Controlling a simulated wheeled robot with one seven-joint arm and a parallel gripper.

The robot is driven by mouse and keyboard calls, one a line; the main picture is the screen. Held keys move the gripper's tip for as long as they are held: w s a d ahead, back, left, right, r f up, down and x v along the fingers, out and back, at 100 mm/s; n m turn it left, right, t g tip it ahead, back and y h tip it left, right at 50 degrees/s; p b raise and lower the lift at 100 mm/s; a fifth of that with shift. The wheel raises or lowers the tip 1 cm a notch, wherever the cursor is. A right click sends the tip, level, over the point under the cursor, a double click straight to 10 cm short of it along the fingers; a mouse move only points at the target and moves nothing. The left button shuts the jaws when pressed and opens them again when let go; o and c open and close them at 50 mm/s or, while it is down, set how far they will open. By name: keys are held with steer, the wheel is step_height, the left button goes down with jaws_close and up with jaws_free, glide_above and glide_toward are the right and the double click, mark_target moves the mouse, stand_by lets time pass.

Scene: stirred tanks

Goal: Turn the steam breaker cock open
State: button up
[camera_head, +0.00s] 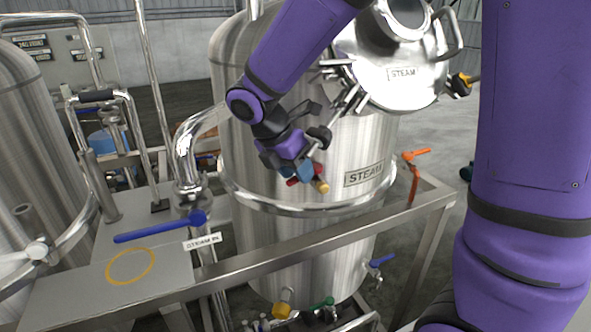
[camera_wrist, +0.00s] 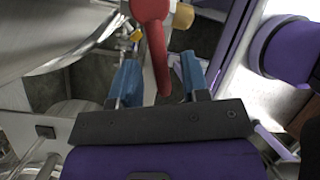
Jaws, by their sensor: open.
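The steam breaker cock appears as a red lever (camera_wrist: 155,45) with a brass-coloured end (camera_wrist: 183,16) beside it in the wrist view. In the head view, a bit of red (camera_head: 292,182) and the brass end (camera_head: 321,187) show at the front of the tank, left of the STEAM plate (camera_head: 364,175). My gripper (camera_head: 304,171) is at the cock, partly covering it. In the wrist view, the blue fingers of my gripper (camera_wrist: 159,68) are apart, one on each side of the red lever's lower end. Gaps show on both sides of the lever.
A steel tank (camera_head: 300,230) with a STEAM lid (camera_head: 400,75) stands behind my gripper. A steel frame rail (camera_head: 330,240) runs in front. A blue-handled valve (camera_head: 160,228) is at left, an orange-handled one (camera_head: 416,155) at right. Lower valves include a blue one (camera_head: 381,262).

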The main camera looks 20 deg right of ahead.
steer(key=v, duration=1)
steer(key=shift+a+r, duration=0.2)
steer(key=shift+r, duration=0.15)
